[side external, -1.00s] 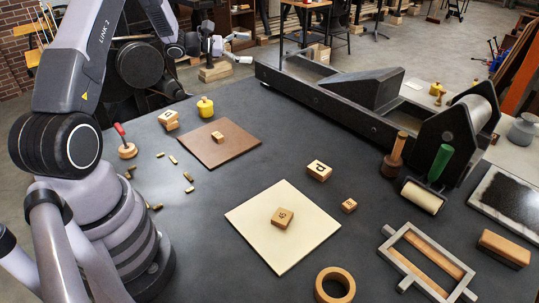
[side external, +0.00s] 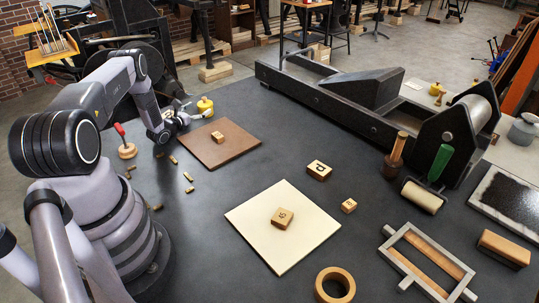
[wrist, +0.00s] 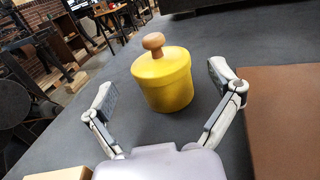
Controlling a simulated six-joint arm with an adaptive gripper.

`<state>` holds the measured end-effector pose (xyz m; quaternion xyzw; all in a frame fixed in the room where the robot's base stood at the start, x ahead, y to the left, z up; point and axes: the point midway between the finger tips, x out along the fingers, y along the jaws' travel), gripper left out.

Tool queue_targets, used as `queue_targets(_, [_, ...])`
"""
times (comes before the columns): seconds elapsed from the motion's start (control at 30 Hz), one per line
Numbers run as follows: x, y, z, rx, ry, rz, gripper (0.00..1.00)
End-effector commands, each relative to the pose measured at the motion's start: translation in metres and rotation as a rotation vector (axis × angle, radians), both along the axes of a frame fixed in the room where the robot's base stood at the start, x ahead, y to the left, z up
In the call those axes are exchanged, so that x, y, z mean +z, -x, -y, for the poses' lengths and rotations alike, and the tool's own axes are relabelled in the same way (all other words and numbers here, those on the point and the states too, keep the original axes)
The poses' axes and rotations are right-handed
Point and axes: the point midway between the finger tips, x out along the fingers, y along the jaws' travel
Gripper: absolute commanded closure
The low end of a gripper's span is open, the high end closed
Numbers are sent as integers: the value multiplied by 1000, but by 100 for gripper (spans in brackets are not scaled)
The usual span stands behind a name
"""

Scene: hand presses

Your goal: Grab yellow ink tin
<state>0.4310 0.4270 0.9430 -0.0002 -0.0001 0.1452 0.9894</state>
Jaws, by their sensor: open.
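The yellow ink tin (side external: 206,106) stands upright on the dark table, behind the brown board. In the wrist view the tin (wrist: 164,82) has a yellow lid with a round wooden knob and sits ahead of my gripper, between the lines of its two fingers. My gripper (side external: 187,116) is low over the table, to the left of the tin in the side view. In the wrist view my gripper (wrist: 166,95) is open, with one finger on each side and nothing held. The tin looks clear of both fingers.
The brown board (side external: 226,154) with a letter block (side external: 217,138) lies close to the right of my gripper. Brass pieces (side external: 188,177) and a red-handled tool (side external: 125,146) lie nearby. A cream board (side external: 262,240) lies further forward. A long dark press (side external: 330,100) stands at the back right.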

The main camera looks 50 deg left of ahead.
Motion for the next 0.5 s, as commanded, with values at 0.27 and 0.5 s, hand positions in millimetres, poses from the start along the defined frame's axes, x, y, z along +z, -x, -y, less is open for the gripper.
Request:
queue_targets(0.27, [1,-29,-8,-2,-1,0,10])
queue_targets(0.5, [1,-29,-8,-1,0,0,15])
